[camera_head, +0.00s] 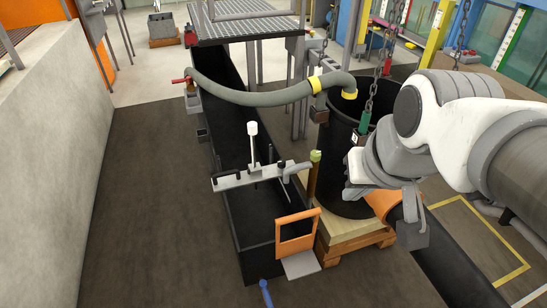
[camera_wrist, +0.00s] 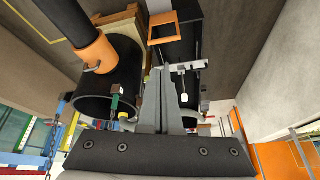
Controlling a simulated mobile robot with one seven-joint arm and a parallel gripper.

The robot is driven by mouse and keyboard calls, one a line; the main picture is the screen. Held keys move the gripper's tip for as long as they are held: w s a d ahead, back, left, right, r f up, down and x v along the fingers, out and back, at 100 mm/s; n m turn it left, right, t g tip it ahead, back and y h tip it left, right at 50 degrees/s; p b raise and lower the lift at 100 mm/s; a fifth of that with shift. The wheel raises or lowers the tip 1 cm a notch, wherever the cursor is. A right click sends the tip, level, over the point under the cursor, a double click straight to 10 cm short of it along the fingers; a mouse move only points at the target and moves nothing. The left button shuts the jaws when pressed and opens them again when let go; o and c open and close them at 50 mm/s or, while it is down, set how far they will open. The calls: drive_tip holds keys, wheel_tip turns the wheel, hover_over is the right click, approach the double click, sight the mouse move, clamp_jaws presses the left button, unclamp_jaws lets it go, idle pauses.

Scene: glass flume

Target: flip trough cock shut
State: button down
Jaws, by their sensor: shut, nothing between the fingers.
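The black trough (camera_head: 243,225) runs away from the front centre in the head view. It also shows upper middle in the wrist view (camera_wrist: 188,70). A blue lever (camera_head: 265,292) sticks out low at its near end, and a red-handled fitting (camera_head: 183,81) sits at the hose end on its far left rim. I cannot tell for sure which one is the trough cock.
The black barrel (camera_head: 340,190) stands on a wooden pallet (camera_head: 345,238) between my gripper and the trough. A grey hose (camera_head: 265,97) arches from trough to barrel. An orange frame (camera_head: 297,232) is at the trough's near end. Chains hang near my arm. Floor left of the trough is clear.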

sight(266, 294)
drive_tip(key=w+f+m+g+y+b, duration=0.1)
drive_tip(key=w+f+m+g+b, duration=0.15)
drive_tip(key=w+f, duration=0.55)
drive_tip(key=w+f+m+g+y+b, duration=0.1)
drive_tip(key=w+f+m+y+b, duration=0.2)
drive_tip(key=f, duration=1)
drive_tip(key=w+f+m+g+b, duration=0.2)
drive_tip(key=w+f+b, duration=0.35)
drive_tip(key=f, duration=0.45)
wheel_tip(266, 294, down, 34)
drive_tip(key=s+m+g+y+b, duration=0.1)
drive_tip(key=s+m+y+b, duration=0.1)
drive_tip(key=m+b, duration=0.3)
drive_tip(key=shift+s+f+m+g+y+b, duration=0.15)
drive_tip(key=shift+m+g+y+b, duration=0.2)
drive_tip(key=shift+m+y, duration=0.45)
drive_tip(key=shift+a, duration=0.1)
drive_tip(key=a+r+b+x, duration=0.1)
drive_tip(key=b+x, duration=0.2)
drive_tip(key=x, duration=1)
drive_tip(key=shift+s+a+r, duration=0.2)
drive_tip(key=shift+s+a, duration=0.05)
drive_tip(key=shift+a, duration=0.15)
